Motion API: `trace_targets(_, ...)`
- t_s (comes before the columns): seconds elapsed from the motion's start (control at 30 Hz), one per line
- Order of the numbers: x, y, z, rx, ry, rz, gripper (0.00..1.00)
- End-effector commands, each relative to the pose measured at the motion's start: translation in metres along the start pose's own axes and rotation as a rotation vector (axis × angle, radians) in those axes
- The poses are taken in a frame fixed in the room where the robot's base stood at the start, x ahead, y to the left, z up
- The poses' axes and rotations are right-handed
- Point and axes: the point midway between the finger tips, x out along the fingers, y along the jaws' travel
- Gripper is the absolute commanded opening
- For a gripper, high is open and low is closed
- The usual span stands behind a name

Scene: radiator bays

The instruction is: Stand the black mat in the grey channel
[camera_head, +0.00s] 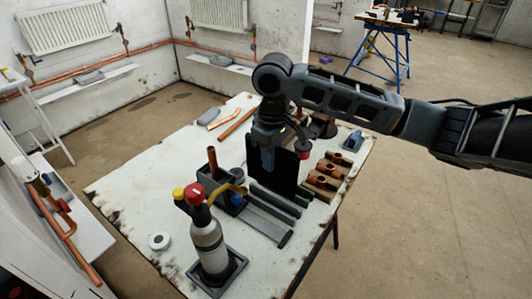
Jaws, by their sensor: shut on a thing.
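The black mat (286,172) is a dark, flat panel held upright over the middle of the white, worn table. My gripper (268,160) is shut on the mat near its upper part, coming down from above. Long grey channel pieces (262,224) lie on the table just in front of the mat, running down to the right. The mat's lower edge is close to them, but I cannot tell whether it sits in a channel, touches one or hangs above.
A grey gas bottle (208,241) with red and yellow tops stands in a dark tray at the table's front. Copper fittings on blocks (326,177) lie right of the mat. A white roll (159,241) is at left. Copper pipes (236,123) lie behind. The table's left part is mostly clear.

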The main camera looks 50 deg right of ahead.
Motion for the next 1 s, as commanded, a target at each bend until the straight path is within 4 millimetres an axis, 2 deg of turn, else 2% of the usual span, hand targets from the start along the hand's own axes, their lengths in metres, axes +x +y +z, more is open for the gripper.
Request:
trace_targets(0.57,0.049,0.0,0.0,-0.001,0.0,0.002,0.0)
trace_targets(0.77,0.044,0.0,0.0,0.0,0.0,0.001,0.0)
trace_targets(1.0,0.05,0.0,0.002,0.001,0.0,-0.002,0.0)
